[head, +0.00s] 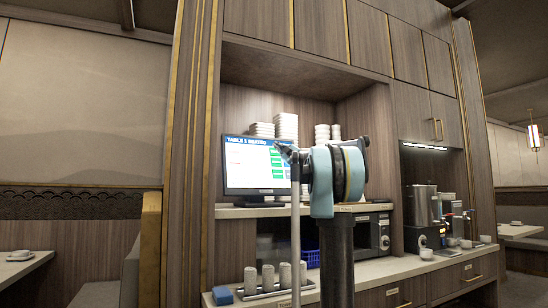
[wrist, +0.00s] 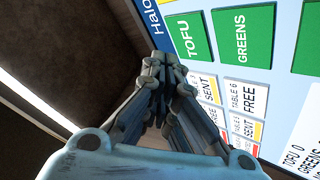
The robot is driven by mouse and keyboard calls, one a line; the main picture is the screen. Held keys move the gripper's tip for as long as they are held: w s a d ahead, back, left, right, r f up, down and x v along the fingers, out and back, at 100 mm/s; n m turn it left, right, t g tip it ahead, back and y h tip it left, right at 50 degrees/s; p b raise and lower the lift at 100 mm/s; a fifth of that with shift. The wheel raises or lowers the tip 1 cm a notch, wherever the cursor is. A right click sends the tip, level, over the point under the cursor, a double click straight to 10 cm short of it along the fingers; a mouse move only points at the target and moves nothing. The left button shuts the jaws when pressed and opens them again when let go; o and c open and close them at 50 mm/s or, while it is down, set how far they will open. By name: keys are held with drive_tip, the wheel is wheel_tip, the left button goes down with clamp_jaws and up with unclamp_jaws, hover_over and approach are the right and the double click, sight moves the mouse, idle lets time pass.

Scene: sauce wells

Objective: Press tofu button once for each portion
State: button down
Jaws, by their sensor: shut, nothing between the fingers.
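The screen (head: 246,178) stands on a shelf in the head view, with a blue header and green buttons at its right side, partly behind my arm. In the wrist view, the green tofu button (wrist: 194,38) is just right of my fingertips, with the green greens button (wrist: 242,36) beside it. A line at the lower right (wrist: 294,152) seems to read "TOFU 0". My gripper (wrist: 160,62) is shut and empty, its tips close to the screen's edge near the tofu button. I cannot tell whether they touch. In the head view my gripper (head: 284,150) overlaps the screen's right side.
White stacked dishes (head: 286,126) stand behind the screen. A microwave (head: 372,232) sits below the shelf. Several cups (head: 268,278) and a blue block (head: 222,295) are on the counter. A metal urn (head: 421,205) stands to the right. Table tiles (wrist: 252,98) lie below the green buttons.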

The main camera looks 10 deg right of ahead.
drive_tip(key=shift+w+a+f, duration=0.15)
drive_tip(key=shift+w, duration=0.25)
drive_tip(key=shift+w+a+f, duration=0.1)
drive_tip(key=shift+w+a, duration=0.05)
drive_tip(key=shift+w, duration=0.25)
drive_tip(key=shift+w, duration=0.1)
idle(0.9)
drive_tip(key=shift+w+a, duration=0.1)
drive_tip(key=shift+w, duration=0.15)
drive_tip(key=shift+w+a+f, duration=0.1)
drive_tip(key=shift+w+f, duration=0.1)
drive_tip(key=shift+w, duration=0.15)
idle(0.8)
drive_tip(key=shift+s, duration=0.1)
idle(0.4)
drive_tip(key=shift+s+d+r, duration=0.2)
drive_tip(key=shift+s+r, duration=0.05)
drive_tip(key=shift+s, duration=0.4)
drive_tip(key=shift+s, duration=0.1)
drive_tip(key=shift+s+d+r, duration=0.25)
drive_tip(key=shift+s, duration=0.5)
drive_tip(key=shift+s+d+r, duration=0.25)
drive_tip(key=shift+s, duration=0.45)
drive_tip(key=shift+s+d+r, duration=0.25)
drive_tip(key=shift+s, duration=0.5)
idle(0.3)
